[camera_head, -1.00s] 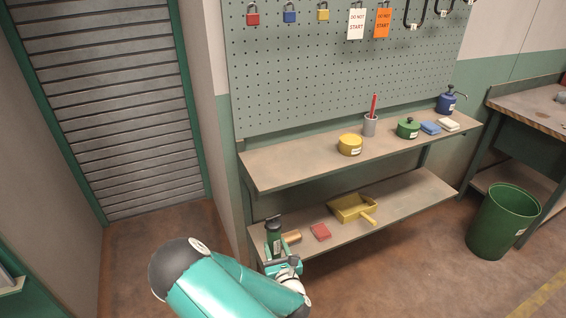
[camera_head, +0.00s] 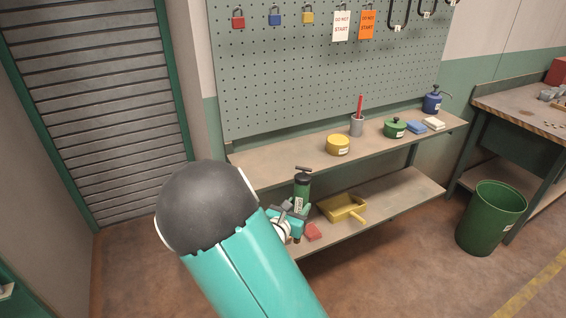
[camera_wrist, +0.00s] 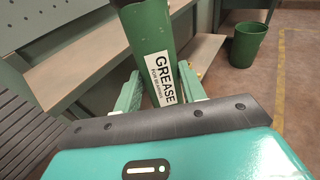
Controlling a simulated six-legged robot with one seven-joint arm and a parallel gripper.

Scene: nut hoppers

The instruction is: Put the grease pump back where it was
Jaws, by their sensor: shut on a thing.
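The grease pump (camera_head: 302,188) is a dark green cylinder with a black top and handle and a white label. In the wrist view the pump (camera_wrist: 148,32) stands between my two green fingers, and its label reads GREASE. My gripper (camera_head: 293,212) is shut on it. In the head view the pump is roughly upright in front of the shelf unit, with its top near the front edge of the upper shelf (camera_head: 265,174). My gripper hides its lower end, so I cannot tell whether it touches the lower shelf (camera_head: 385,204).
The lower shelf holds a yellow dustpan (camera_head: 343,207) and a red block-like item (camera_head: 313,232). The upper shelf holds a yellow tin (camera_head: 338,145), a grey cup (camera_head: 356,126), a green pot (camera_head: 395,128), cloths and a blue pump bottle (camera_head: 432,102). A green bin (camera_head: 490,218) stands right.

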